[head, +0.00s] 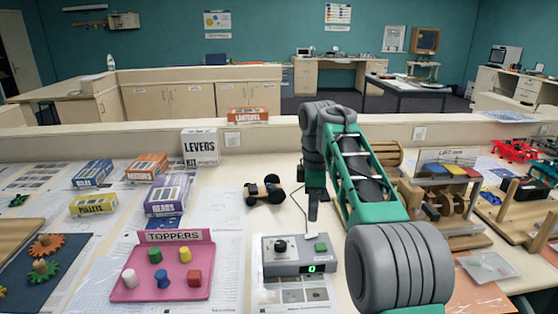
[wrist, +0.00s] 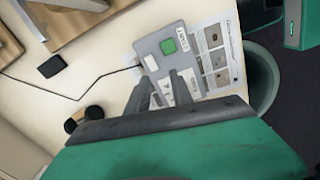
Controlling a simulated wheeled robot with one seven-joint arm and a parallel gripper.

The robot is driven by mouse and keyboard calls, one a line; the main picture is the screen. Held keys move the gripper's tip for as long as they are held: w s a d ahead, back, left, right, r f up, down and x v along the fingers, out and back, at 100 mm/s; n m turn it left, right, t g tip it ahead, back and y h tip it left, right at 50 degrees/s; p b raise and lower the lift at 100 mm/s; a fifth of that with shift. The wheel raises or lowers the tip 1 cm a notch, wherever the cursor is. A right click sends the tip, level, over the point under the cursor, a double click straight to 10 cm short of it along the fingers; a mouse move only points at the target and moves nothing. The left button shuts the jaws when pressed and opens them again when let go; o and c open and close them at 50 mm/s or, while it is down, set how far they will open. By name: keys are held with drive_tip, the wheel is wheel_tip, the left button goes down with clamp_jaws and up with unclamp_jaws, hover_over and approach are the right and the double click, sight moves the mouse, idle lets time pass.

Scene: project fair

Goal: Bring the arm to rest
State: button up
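My green and grey arm reaches over the table in the head view, bent at a high elbow, with its end pointing down. My gripper (head: 313,212) hangs above the back part of a grey box device. In the wrist view the two dark fingers of my gripper (wrist: 165,80) stand apart with nothing held between them. The grey device (head: 283,267) has a dark knob, a green button and a lit green display reading 0. It also shows beyond the fingers in the wrist view (wrist: 150,47). I cannot tell the exact height of the fingertips above it.
A small black-wheeled cart (head: 264,190) stands left of my gripper. A pink TOPPERS board (head: 125,290) with colored pegs lies at the left, behind it several boxes, including LEVERS (head: 200,147). Wooden mechanisms (head: 450,215) crowd the right. A low wall (head: 80,147) closes the back.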

drive_tip(key=s+a+f+m+t+p, duration=0.1)
drive_tip(key=s+f+m+t+p, duration=0.1)
drive_tip(key=s+m, duration=1)
drive_tip(key=s+f+m, duration=0.2)
drive_tip(key=s+f, duration=0.2)
drive_tip(key=s, duration=0.3)
drive_tip(key=s+d+f+m, duration=0.1)
drive_tip(key=s+f, duration=0.3)
drive_tip(key=s, duration=0.3)
drive_tip(key=shift+s+f+m+t, duration=0.3)
drive_tip(key=shift+f+m+t, duration=0.05)
drive_tip(key=shift+m+t, duration=0.05)
drive_tip(key=shift+o, duration=0.4)
drive_tip(key=shift+d, duration=0.1)
